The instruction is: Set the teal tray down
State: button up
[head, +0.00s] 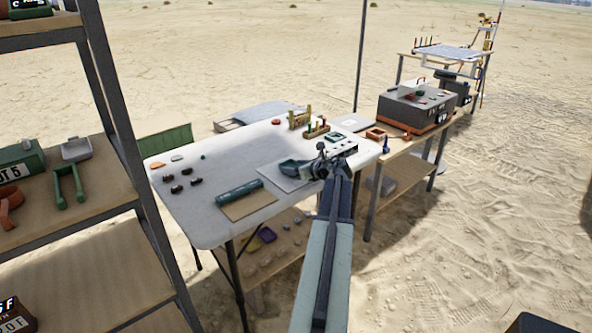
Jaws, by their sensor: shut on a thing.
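The teal tray (291,167) is a small dark teal piece above or on a pale grey sheet on the white table (215,160). My gripper (310,166) is at its right side and is shut on it. The arm comes in from the bottom of the picture. The gripper hides the tray's right end. At this size I cannot tell whether the tray touches the sheet.
A teal roll (238,192) lies on a tan mat (250,207). Several dark lumps (178,187) lie at the table's left. A small wooden rack (316,130) stands behind the gripper. A shelf unit (70,190) is at left; a side table (400,146) adjoins at right.

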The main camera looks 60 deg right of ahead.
jog(key=shift+f, duration=0.15)
jog(key=o, duration=1.3)
jog(key=shift+o, duration=0.2)
jog(key=shift+r, duration=0.25)
jog(key=p+v, duration=0.4)
jog(key=v, duration=0.7)
jog(key=shift+s+a+r+p, duration=0.1)
jog(key=shift+s+p, duration=0.15)
jog(key=shift+p, duration=0.05)
jog(key=shift+s, duration=0.25)
jog(key=shift+w, duration=0.1)
